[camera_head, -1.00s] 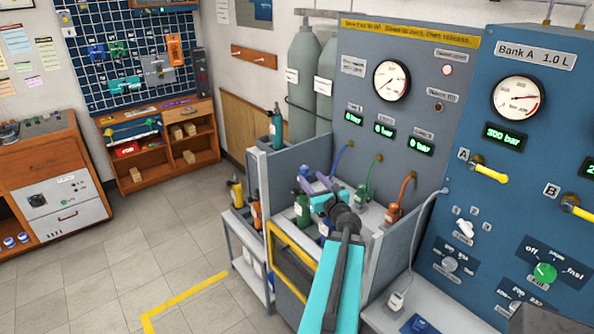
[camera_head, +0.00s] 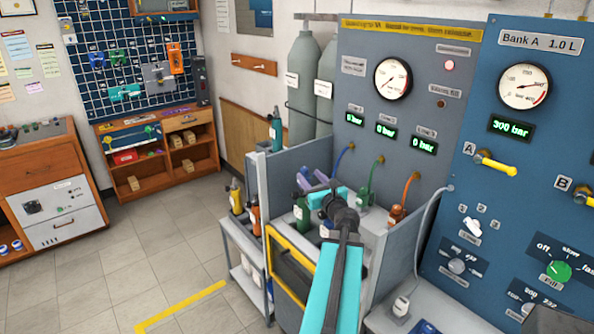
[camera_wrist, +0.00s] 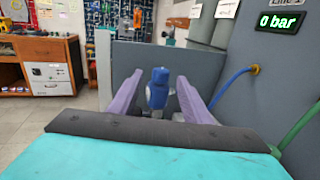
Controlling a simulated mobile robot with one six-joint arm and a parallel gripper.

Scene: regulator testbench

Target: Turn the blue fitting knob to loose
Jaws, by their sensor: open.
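In the wrist view, the blue fitting knob (camera_wrist: 159,77) stands upright on a blue and grey body, with a grey fitting at its lower part. My gripper (camera_wrist: 158,92) is open. Its two purple fingers stand on the left and right of the knob, with a visible gap on each side. I cannot tell whether the fingertips reach as far as the knob. In the head view, my gripper (camera_head: 312,180) is over the bench bay, and its fingers and my arm hide the knob.
A grey wall (camera_wrist: 120,52) stands behind the knob. A blue hose (camera_wrist: 228,82) and a green hose (camera_wrist: 298,128) leave the panel on the right. The line display (camera_wrist: 280,22) reads 0 bar.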

